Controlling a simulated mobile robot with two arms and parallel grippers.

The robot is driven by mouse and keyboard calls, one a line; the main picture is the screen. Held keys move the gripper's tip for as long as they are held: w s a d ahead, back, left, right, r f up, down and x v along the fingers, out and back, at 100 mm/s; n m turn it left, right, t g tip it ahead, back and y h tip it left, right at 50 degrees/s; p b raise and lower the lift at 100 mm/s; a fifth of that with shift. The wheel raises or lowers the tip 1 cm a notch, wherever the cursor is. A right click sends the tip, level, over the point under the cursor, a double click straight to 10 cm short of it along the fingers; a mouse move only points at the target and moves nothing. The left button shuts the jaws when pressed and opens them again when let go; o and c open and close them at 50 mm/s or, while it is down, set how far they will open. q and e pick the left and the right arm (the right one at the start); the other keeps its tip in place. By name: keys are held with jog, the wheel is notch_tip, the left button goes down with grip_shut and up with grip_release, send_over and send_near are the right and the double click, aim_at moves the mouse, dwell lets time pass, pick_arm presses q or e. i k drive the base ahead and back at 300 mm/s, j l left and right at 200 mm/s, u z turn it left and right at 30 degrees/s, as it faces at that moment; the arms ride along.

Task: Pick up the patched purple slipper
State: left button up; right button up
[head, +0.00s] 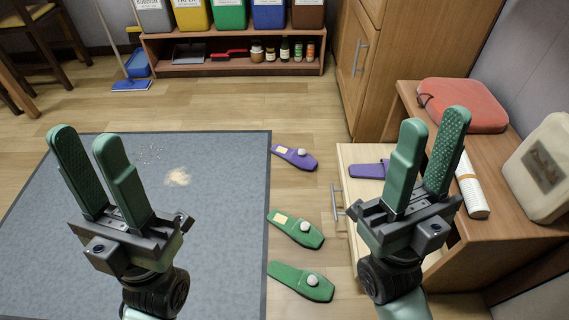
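The patched purple slipper (302,161) lies on the wooden floor just right of the grey mat, with a yellow patch and a pale round knob on top. A second purple item, seemingly a slipper (366,170), lies in the open drawer, partly hidden by my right gripper; no patch shows on its visible part. My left gripper (84,140) is open and empty over the mat, well left of the patched slipper. My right gripper (434,120) is open and empty in front of the drawer and side table, right of the patched slipper.
A green slipper with a yellow patch (290,227) and a plain green slipper (296,281) lie nearer on the floor. The open drawer (352,151) juts out from the side table (497,167). The mat (228,220) bears pale crumbs. Floor beyond the patched slipper is clear.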

aim_at(299, 158)
jog(key=i+j+z, duration=0.1)
jog(key=j+z, duration=0.35)
jog(key=j, duration=0.45)
jog(key=k+j+z, duration=0.1)
jog(key=j+z, duration=0.3)
jog(key=j, duration=0.5)
jog(key=i+j+z, duration=0.35)
jog(key=j, duration=0.2)
jog(key=i+j+z, duration=0.3)
jog(key=j, duration=0.35)
jog(key=i+j+z, duration=0.35)
jog(key=j, duration=0.35)
jog(key=i+j+z, duration=0.15)
jog(key=i+j, duration=0.6)
jog(key=j, duration=0.1)
